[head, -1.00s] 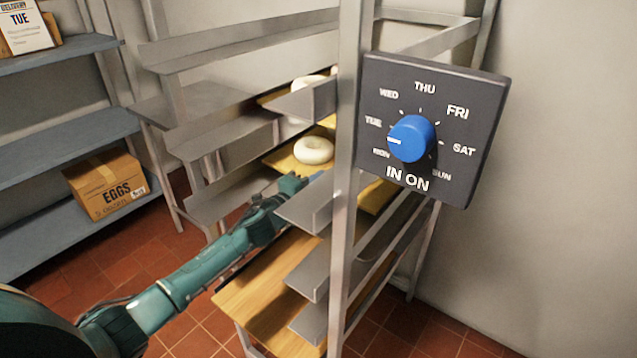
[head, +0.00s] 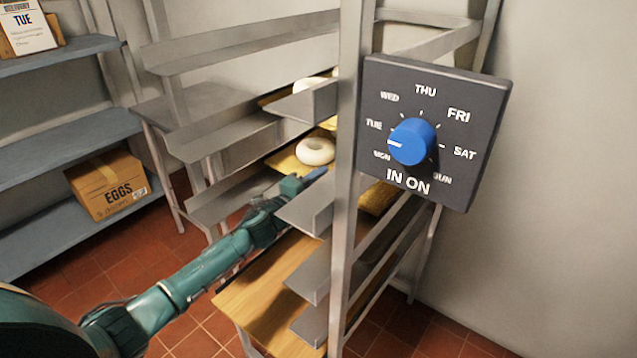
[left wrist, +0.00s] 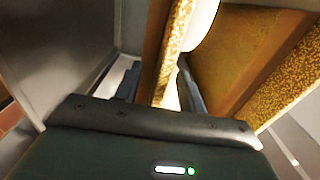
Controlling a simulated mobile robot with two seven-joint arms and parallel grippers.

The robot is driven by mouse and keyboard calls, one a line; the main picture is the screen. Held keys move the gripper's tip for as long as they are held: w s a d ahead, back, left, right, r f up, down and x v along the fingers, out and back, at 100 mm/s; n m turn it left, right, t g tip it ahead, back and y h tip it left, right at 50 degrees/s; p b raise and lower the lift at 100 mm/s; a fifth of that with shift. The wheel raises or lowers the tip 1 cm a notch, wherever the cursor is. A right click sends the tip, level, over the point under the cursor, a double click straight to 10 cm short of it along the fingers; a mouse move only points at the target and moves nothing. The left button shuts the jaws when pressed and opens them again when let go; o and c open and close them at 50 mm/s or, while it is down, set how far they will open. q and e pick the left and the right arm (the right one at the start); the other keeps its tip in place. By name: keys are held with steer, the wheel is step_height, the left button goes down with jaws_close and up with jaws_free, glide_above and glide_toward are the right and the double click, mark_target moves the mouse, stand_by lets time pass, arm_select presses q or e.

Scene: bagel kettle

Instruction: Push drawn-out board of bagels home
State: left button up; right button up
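A metal rack (head: 352,130) holds wooden boards. A middle board (head: 287,163) carries a pale ring-shaped bagel (head: 315,151); more pale bagels (head: 308,84) show on a board above. A bare lower board (head: 255,297) sticks out toward the front left. My left gripper (head: 308,181) is at the rack's front, just below the bagel on the middle board. In the left wrist view its fingers (left wrist: 160,88) are apart, with a speckled board edge (left wrist: 178,45) ahead between them; contact is unclear. A pale bagel (left wrist: 203,22) shows beside that edge. My right gripper is out of view.
A dark day-dial plate (head: 465,110) with a blue knob (head: 412,141) is at the rack's front upright. Metal ledges (head: 305,208) lie close around my left gripper. Blue shelves (head: 60,140) with an egg carton box (head: 108,186) stand left. Tiled floor lies between.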

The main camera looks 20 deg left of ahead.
arm_select(q)
steer(key=p+v, duration=0.2)
steer(key=v, duration=0.5)
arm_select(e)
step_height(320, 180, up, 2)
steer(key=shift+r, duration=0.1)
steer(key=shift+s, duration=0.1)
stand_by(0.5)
